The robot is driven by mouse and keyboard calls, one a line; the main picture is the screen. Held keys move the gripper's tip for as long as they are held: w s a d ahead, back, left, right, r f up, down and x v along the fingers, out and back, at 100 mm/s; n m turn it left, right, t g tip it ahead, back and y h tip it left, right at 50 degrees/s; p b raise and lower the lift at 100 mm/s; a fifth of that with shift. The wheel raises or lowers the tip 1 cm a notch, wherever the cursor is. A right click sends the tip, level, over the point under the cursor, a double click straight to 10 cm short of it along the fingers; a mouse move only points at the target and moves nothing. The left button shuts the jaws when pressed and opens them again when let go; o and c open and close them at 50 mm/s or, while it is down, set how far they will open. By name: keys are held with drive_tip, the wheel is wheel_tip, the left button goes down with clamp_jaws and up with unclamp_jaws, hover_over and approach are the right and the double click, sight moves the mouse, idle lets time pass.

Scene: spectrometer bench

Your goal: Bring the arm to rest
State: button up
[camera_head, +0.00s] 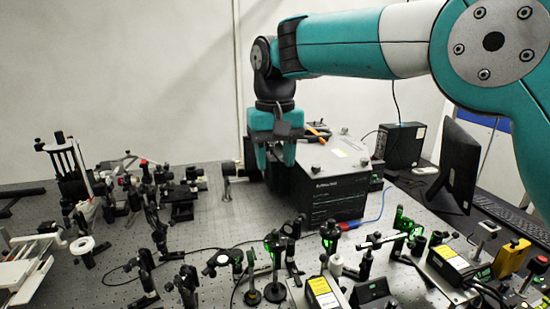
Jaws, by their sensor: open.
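My gripper (274,158) points down at the end of my teal and white arm, which reaches in from the upper right. The part of the box behind the fingers is hidden.
Optical mounts and posts crowd the perforated bench (215,215) at left and front. A monitor (459,165) and a black case (401,145) stand at right. A blue cable (376,213) lies beside the box. A small post (226,182) stands left of my gripper.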

drive_tip(key=shift+r, duration=0.15)
drive_tip(key=s+d+f+n+y+b, duration=0.1)
drive_tip(key=s+d+n+y, duration=0.1)
drive_tip(key=s+d, duration=0.9)
drive_tip(key=s+d+f+n+y, duration=0.1)
drive_tip(key=s+d+f, duration=0.1)
drive_tip(key=s, duration=0.6)
drive_tip(key=s+d+f+y, duration=0.1)
drive_tip(key=s+f, duration=0.3)
drive_tip(key=s, duration=0.5)
drive_tip(key=shift+s+d+n+b, duration=0.15)
drive_tip(key=shift+d+n+b, duration=0.2)
drive_tip(key=shift+d+n, duration=0.1)
